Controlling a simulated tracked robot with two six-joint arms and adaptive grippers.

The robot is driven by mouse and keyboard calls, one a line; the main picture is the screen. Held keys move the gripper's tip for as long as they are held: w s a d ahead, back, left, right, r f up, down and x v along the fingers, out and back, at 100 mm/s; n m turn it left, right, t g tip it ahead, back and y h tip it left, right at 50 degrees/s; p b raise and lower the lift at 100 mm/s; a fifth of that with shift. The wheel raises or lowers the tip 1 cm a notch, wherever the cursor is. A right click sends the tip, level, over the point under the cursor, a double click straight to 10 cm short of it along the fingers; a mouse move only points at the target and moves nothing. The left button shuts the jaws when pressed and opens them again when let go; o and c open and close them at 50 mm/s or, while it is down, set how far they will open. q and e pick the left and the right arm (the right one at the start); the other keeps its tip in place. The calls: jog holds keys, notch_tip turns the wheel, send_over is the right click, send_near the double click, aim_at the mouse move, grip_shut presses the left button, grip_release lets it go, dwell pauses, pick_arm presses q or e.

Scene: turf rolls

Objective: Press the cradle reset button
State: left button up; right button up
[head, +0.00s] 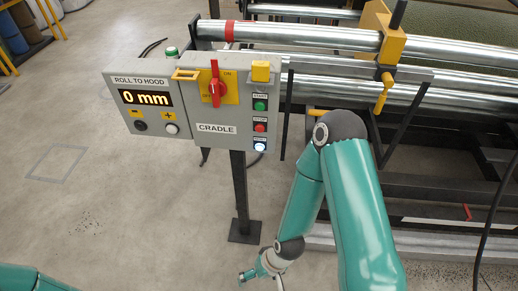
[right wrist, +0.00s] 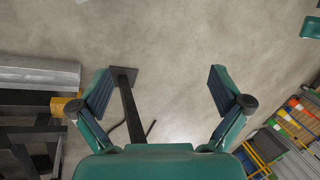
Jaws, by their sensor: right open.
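The grey cradle control box (head: 217,110) stands on a dark post (head: 240,190). Its reset button (head: 260,147) is the lowest of a column at the right, pale and lit bluish white, under the red button (head: 260,127) and the green button (head: 260,106). My right gripper (head: 248,275) hangs low near the floor, below the box and apart from it. In the right wrist view it (right wrist: 160,78) is open and empty, its two fingers wide apart over bare floor. The button does not show there. My left gripper is out of view.
Metal rollers (head: 340,65) and a dark frame stand behind and right. Floor left of the post is clear.

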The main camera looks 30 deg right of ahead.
grip_shut()
dwell(0.5)
dwell(1.2)
